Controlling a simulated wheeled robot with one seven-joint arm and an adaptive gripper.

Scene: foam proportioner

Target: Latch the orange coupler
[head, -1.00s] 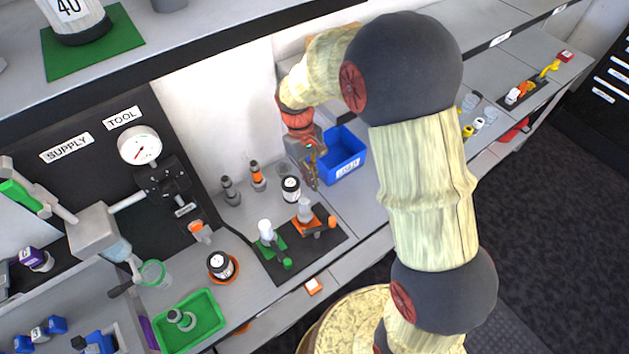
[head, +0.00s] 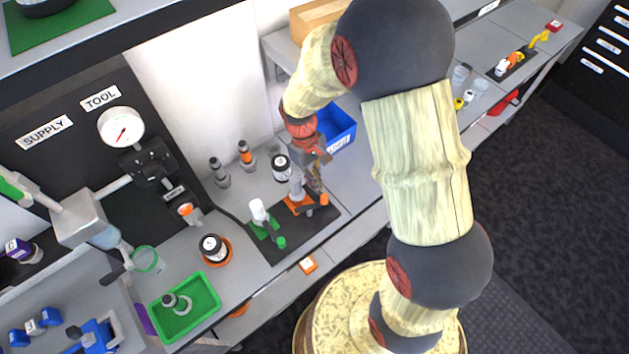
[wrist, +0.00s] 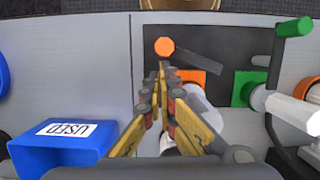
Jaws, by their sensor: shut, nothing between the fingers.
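The orange coupler stands on a dark mat, with an orange base (head: 296,206), a grey-white body (head: 296,187) and a dark lever ending in an orange knob (head: 323,199). In the wrist view its base (wrist: 190,76), lever (wrist: 200,60) and orange knob (wrist: 164,46) show; the lever points away from the body to the knob side. My gripper (head: 317,188) is shut and empty, just beside the coupler body. In the wrist view the fingertips (wrist: 167,70) appear close to the knob and lever; I cannot tell whether they touch. The fingers hide part of the coupler.
A green coupler (head: 262,222) with a white body stands left of it on the same mat (head: 270,247). A black-and-white jar (head: 281,166) stands close behind. The blue USED bin (head: 338,130) is behind my gripper. Open counter lies right of the mat.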

